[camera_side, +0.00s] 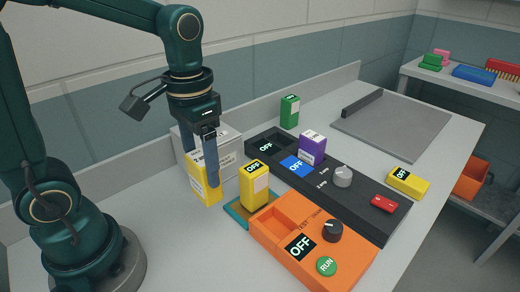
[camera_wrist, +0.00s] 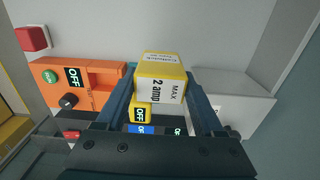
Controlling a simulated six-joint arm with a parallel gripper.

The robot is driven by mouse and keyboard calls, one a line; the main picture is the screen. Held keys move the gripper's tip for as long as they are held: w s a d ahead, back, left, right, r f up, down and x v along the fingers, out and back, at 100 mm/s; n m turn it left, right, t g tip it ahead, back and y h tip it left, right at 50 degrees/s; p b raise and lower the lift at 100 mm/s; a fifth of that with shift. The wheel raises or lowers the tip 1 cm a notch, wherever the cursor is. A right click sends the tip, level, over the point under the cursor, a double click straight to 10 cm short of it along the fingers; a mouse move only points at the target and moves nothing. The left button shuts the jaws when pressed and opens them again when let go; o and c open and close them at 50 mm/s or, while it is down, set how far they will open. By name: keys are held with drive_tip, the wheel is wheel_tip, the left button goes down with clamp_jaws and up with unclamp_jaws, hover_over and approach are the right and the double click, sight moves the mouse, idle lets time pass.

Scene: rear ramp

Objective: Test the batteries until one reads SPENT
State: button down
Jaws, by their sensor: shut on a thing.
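My gripper (camera_side: 200,167) is shut on a yellow battery (camera_side: 206,190), held upright beside the white box. In the wrist view the battery (camera_wrist: 160,72) sits between both fingers, and its label reads "MAX 2 amp". I cannot tell whether it touches the table. The orange tester (camera_side: 262,236) has an empty-looking slot, a dark knob, a green RUN button (camera_side: 326,266) and a display (camera_side: 300,246) reading OFF. A yellow block (camera_side: 254,188) with an OFF display stands on a teal pad (camera_side: 236,211). A purple block (camera_side: 312,146) and a green block (camera_side: 289,112) stand farther back.
A long black panel (camera_side: 372,208) with OFF displays, a pale knob (camera_side: 343,176) and a red switch (camera_side: 383,204) lies behind the tester. A yellow block (camera_side: 408,182) reading OFF lies right of it. The white box (camera_side: 228,145) stands close behind my gripper. The front-left table is clear.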

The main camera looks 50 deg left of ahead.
drive_tip(key=shift+w+d+f, duration=0.15)
drive_tip(key=shift+d+f, duration=0.75)
drive_tip(key=shift+f, duration=0.3)
drive_tip(key=shift+w+d+f, duration=0.2)
drive_tip(key=shift+d+f, duration=0.65)
drive_tip(key=shift+f, duration=0.4)
drive_tip(key=shift+w+d+f, duration=0.15)
drive_tip(key=shift+d+f, duration=0.75)
drive_tip(key=shift+f, duration=0.3)
drive_tip(key=shift+f, duration=0.1)
unclamp_jaws()
